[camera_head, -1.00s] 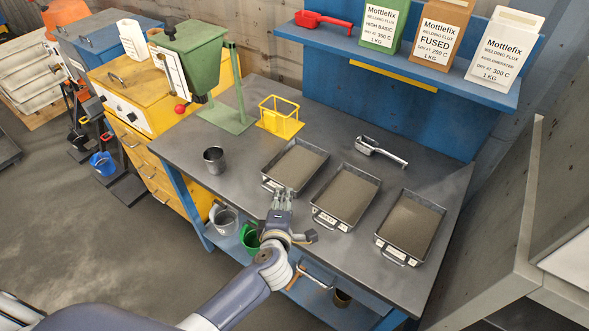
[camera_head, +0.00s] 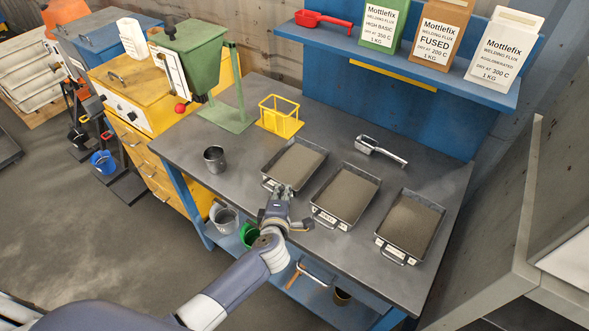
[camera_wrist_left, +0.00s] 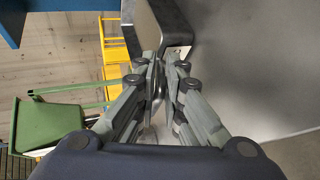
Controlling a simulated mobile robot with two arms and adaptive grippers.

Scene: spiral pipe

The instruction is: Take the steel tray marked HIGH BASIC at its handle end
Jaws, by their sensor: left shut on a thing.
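Three shallow steel trays of brownish-grey flux stand in a row on the dark bench top. The left tray (camera_head: 267,184) has its front, handle end towards me; its label is too small and partly covered to read. My left gripper (camera_head: 284,190) is at that front end, shut on the tray's handle. In the left wrist view the fingers (camera_wrist_left: 160,88) close around the shiny metal handle, and a bent grey metal edge shows just beyond them. The tray appears to rest flat on the bench. My right gripper is not in view.
The middle tray (camera_head: 318,217) and right tray (camera_head: 381,244) stand close to the right. A metal scoop (camera_head: 380,151) lies behind them. A yellow wire holder (camera_head: 280,117) and a steel cup (camera_head: 215,159) are at the left. A blue shelf (camera_head: 410,66) with flux bags overhangs the back.

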